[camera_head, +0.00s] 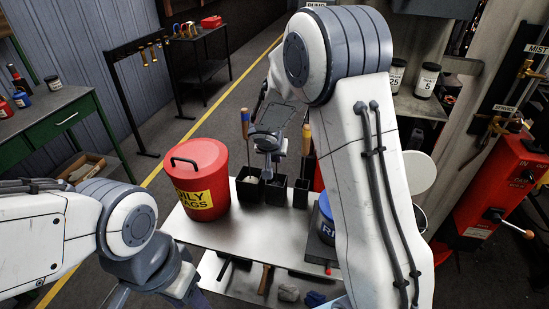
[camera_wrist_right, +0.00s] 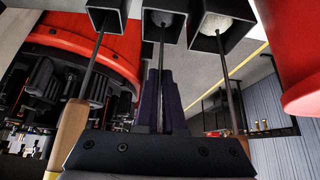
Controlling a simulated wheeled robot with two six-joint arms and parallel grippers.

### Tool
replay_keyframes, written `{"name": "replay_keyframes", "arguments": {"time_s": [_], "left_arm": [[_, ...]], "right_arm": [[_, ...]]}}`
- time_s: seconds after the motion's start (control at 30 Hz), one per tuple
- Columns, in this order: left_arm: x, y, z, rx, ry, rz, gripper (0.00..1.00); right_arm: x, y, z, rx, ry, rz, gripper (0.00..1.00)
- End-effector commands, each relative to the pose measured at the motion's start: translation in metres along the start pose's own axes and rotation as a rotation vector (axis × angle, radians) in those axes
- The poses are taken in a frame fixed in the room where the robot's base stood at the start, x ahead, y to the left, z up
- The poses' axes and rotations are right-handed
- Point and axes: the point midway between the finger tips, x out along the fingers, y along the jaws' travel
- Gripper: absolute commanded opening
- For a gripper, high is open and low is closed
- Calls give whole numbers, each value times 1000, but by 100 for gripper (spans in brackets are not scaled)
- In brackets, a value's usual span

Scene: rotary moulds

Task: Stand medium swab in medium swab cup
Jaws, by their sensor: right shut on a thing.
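Three dark square cups stand in a row on the metal bench: a left cup (camera_head: 249,188), a middle cup (camera_head: 276,192) and a right cup (camera_head: 301,194). My right gripper (camera_head: 269,165) points down over the middle cup. In the wrist view its fingers (camera_wrist_right: 161,95) are shut on the thin dark rod of the medium swab (camera_wrist_right: 161,48). The swab's pale head lies at the mouth of the middle cup (camera_wrist_right: 178,32); its depth is unclear. Wooden-handled swabs stand in the left and right cups, with handles at left (camera_head: 245,122) and right (camera_head: 306,138). My left gripper is out of view.
A red oily-rags bin (camera_head: 197,178) stands left of the cups. A blue container (camera_head: 326,222) is to the right, partly behind my right arm. The bench front (camera_head: 235,232) is clear. Tools lie on the lower shelf (camera_head: 235,285).

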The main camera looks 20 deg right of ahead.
Motion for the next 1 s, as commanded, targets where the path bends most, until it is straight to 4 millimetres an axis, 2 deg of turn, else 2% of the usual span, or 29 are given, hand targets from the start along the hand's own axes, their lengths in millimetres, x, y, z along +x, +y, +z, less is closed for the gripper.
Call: {"name": "replay_keyframes", "arguments": {"time_s": [1.0], "left_arm": [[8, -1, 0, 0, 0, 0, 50]], "right_arm": [[5, 0, 3, -1, 1, -1, 0]]}}
